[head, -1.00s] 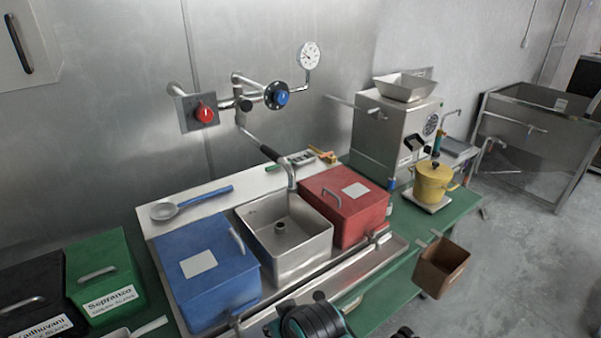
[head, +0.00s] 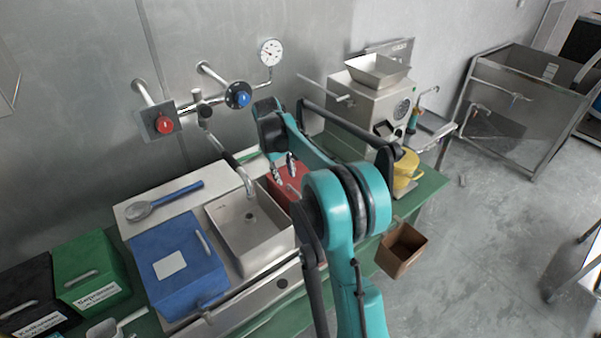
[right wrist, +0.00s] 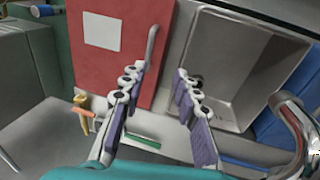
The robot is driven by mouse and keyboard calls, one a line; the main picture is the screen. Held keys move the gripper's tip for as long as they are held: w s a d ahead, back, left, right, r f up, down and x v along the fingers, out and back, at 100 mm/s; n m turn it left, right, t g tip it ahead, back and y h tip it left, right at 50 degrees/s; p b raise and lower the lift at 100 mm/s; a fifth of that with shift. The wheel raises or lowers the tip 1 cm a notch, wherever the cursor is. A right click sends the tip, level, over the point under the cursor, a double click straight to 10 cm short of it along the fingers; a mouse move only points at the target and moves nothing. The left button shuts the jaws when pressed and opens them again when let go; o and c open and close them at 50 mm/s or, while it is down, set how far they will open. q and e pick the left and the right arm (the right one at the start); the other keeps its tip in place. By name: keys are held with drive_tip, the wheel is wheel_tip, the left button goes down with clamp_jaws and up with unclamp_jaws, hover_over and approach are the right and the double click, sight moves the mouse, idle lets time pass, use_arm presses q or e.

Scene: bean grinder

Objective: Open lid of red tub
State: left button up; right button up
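The red tub (head: 277,192) stands right of the metal sink, mostly hidden behind my right arm in the head view. In the right wrist view its red lid (right wrist: 102,70) lies flat and closed, with a white label and a grey bar handle (right wrist: 152,44) near the sink-side edge. My right gripper (head: 285,169) is open and empty over the tub area. In the right wrist view its two fingers (right wrist: 158,80) are spread, with the handle's near end by the left fingertip; contact cannot be told. My left gripper is not in view.
The metal sink (head: 222,212) with its curved tap adjoins the tub. A blue tub (head: 190,285) stands left of it. A grinder (head: 366,100) and a yellow pot (head: 404,183) stand behind my right arm. A brown box (head: 401,250) hangs at the table's right edge.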

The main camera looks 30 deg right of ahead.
sight(293, 191)
drive_tip(key=d+f, duration=0.1)
drive_tip(key=f, duration=0.1)
drive_tip(key=d+f, duration=0.1)
drive_tip(key=f, duration=0.2)
drive_tip(key=w+d+f, duration=0.1)
drive_tip(key=f, duration=0.2)
drive_tip(key=shift+d+f+b, duration=0.1)
drive_tip(key=shift+d+b, duration=0.15)
drive_tip(key=shift+b, duration=0.15)
clamp_jaws()
